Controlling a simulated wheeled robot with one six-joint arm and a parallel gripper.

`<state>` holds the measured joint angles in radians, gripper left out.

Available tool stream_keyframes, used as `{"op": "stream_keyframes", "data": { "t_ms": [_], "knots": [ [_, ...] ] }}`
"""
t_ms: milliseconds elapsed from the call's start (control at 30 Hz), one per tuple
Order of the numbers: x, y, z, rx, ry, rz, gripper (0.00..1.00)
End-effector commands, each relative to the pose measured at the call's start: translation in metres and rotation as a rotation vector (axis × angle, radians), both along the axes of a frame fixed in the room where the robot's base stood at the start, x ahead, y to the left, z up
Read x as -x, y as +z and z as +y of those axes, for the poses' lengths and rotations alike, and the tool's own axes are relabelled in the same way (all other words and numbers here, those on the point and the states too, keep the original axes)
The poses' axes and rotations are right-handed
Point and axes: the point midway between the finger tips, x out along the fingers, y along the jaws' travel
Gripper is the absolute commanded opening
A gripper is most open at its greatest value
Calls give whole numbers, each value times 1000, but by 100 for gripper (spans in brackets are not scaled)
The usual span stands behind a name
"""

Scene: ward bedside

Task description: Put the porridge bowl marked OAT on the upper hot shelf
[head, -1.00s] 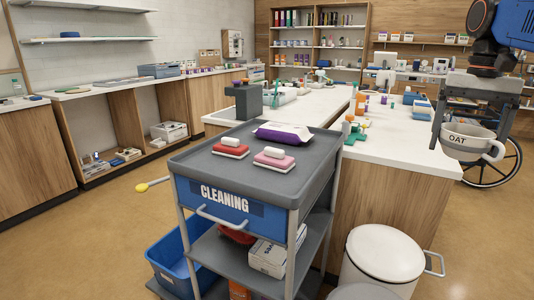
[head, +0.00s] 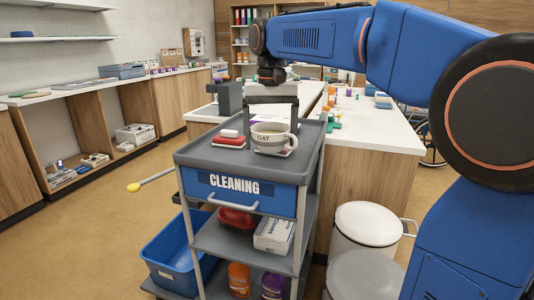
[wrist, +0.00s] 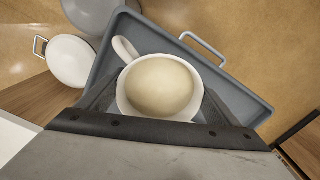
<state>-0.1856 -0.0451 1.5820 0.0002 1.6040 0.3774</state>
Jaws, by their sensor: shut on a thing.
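The white porridge bowl marked OAT (head: 266,138) is held upright in my gripper (head: 273,122), over the top of the cleaning cart. In the wrist view the bowl (wrist: 122,98) sits between my gripper's two fingers (wrist: 158,105), with beige porridge inside and its handle toward the upper left. My gripper is shut on the bowl. Whether the bowl touches anything below it I cannot tell. I cannot pick out an upper hot shelf in either view.
The grey cleaning cart (head: 200,153) stands below, with a red sponge block (head: 229,140) on its top. A white counter (head: 375,132) runs behind. Floor at the left is open.

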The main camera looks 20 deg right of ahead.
Motion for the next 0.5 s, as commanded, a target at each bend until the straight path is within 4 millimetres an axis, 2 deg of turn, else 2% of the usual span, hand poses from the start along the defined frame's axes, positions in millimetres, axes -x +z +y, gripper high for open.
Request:
{"op": "stream_keyframes", "data": {
  "t_ms": [167, 500],
  "knots": [
    [0, -9, 0, 0, 0, 0, 51],
    [0, -47, 0, 0, 0, 0, 51]
  ]
}}
